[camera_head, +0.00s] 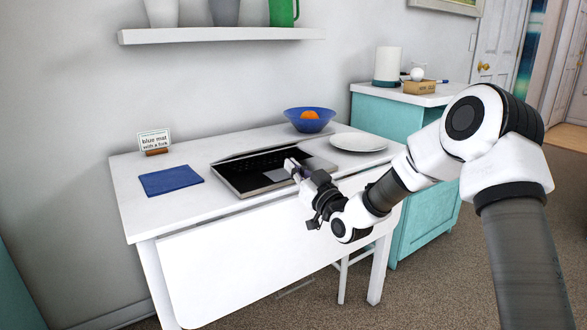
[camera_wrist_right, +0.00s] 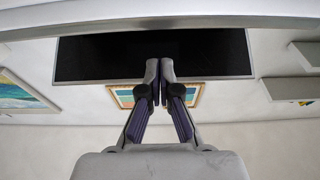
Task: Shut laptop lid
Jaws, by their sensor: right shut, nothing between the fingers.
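The laptop (camera_head: 240,181) sits on the white table with its dark keyboard and grey touchpad showing. Its lid (camera_head: 236,158) shows only as a thin strip along the back in the head view, so its angle is hard to tell. In the right wrist view a dark panel with a thin light edge, which looks like the lid (camera_wrist_right: 100,58), spans behind the fingertips. My right gripper (camera_head: 291,165) is shut and empty at the laptop's right side, close to the touchpad; its fingertips (camera_wrist_right: 159,64) overlap the dark panel. Contact cannot be told. My left gripper is not in view.
On the white table (camera_head: 190,209), a blue mat (camera_head: 171,180) and a small sign (camera_head: 155,141) are left of the laptop. A white plate (camera_head: 358,142) and a blue bowl (camera_head: 309,125) holding an orange fruit are right and behind. A wall shelf (camera_head: 220,35) hangs above.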

